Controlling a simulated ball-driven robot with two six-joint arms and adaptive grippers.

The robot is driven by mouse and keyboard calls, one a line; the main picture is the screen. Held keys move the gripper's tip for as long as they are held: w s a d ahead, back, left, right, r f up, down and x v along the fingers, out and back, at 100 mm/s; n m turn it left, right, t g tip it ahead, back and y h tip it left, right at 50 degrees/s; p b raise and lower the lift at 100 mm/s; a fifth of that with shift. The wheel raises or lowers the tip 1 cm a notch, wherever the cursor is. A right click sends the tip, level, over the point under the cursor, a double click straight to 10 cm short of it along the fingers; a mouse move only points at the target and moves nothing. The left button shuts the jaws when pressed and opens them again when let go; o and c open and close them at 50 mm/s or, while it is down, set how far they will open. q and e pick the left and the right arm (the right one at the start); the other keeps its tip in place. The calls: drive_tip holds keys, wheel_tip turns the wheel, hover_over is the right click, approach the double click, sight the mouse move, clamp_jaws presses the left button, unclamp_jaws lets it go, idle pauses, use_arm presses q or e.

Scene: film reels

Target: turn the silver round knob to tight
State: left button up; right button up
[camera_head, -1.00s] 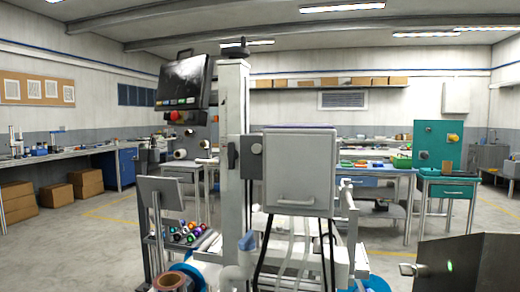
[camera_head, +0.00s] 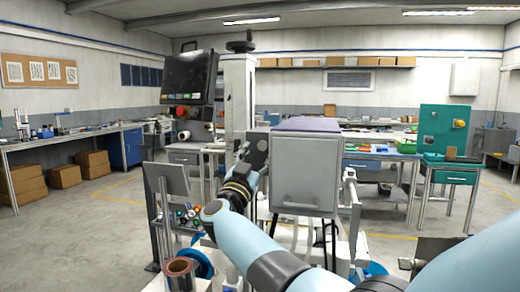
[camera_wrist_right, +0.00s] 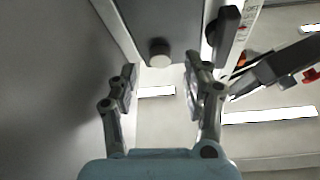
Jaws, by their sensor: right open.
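The silver round knob (camera_wrist_right: 159,52) shows in the right wrist view on a dark grey plate, just beyond the fingertips and roughly centred between them. My right gripper (camera_wrist_right: 159,80) is open, with nothing between its fingers and a small gap to the knob. In the head view my right arm reaches in from the lower right. Its gripper (camera_head: 248,158) is at the left side of the light grey cabinet (camera_head: 304,178) and hides the knob there. The knob's turn position cannot be told. My left gripper is not in view.
A tilted grey panel (camera_head: 166,178) and coloured spools are lower left. A dark box (camera_head: 434,248) is at the lower right. Floor on the left is open.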

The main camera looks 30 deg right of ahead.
sight(263, 146)
drive_tip(key=shift+x, duration=1.45)
drive_tip(key=shift+a, duration=0.1)
clamp_jaws()
